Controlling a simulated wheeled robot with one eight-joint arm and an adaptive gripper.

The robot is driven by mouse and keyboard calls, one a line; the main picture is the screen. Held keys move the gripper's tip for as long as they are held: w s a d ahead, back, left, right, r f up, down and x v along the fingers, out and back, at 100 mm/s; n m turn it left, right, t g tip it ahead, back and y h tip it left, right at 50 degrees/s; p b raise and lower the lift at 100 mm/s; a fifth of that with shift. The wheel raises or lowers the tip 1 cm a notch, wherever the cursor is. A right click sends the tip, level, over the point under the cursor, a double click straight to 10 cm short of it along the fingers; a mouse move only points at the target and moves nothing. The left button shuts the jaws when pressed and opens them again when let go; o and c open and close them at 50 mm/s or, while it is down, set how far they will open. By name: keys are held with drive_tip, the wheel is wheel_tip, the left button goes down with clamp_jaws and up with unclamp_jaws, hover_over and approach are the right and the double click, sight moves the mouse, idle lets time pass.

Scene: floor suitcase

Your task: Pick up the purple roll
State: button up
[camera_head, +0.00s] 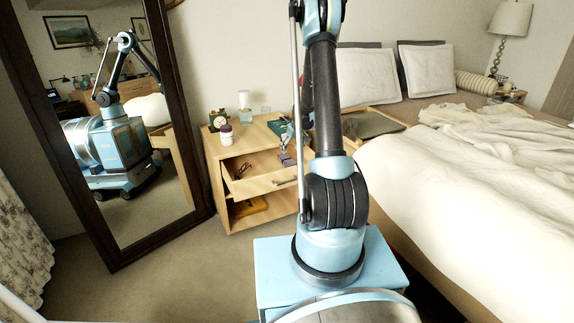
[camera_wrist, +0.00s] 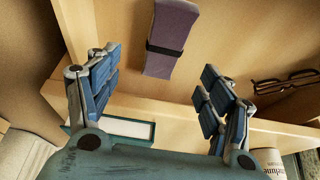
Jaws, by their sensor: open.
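The purple roll (camera_wrist: 172,35) is a flat-sided purple bundle with a black band around it. In the wrist view it lies at the top centre, in the light wooden drawer (camera_wrist: 115,20). My gripper (camera_wrist: 160,66) is open and empty, with its blue-padded fingers spread left and right. The near end of the roll shows between the fingertips in the picture, with no visible contact. In the head view a small purple shape (camera_head: 286,159), seemingly the roll, shows at the open drawer (camera_head: 262,187), partly hidden by my arm.
Dark eyeglasses (camera_wrist: 287,82) lie in the drawer beside the roll. A white-labelled jar (camera_wrist: 270,162) and a green-edged book (camera_wrist: 120,128) show near the drawer's edge. The nightstand (camera_head: 214,150) stands between a leaning mirror (camera_head: 180,130) and the bed (camera_head: 480,190).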

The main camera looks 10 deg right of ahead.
sight(287, 159)
drive_tip(key=shift+x, duration=2)
drive_tip(key=shift+a+x, duration=0.15)
drive_tip(key=shift+x, duration=0.8)
drive_tip(key=shift+a+x, duration=0.2)
drive_tip(key=shift+x, duration=0.75)
drive_tip(key=shift+w+f, duration=0.2)
drive_tip(key=shift+f, duration=0.5)
drive_tip(key=c, duration=1.1)
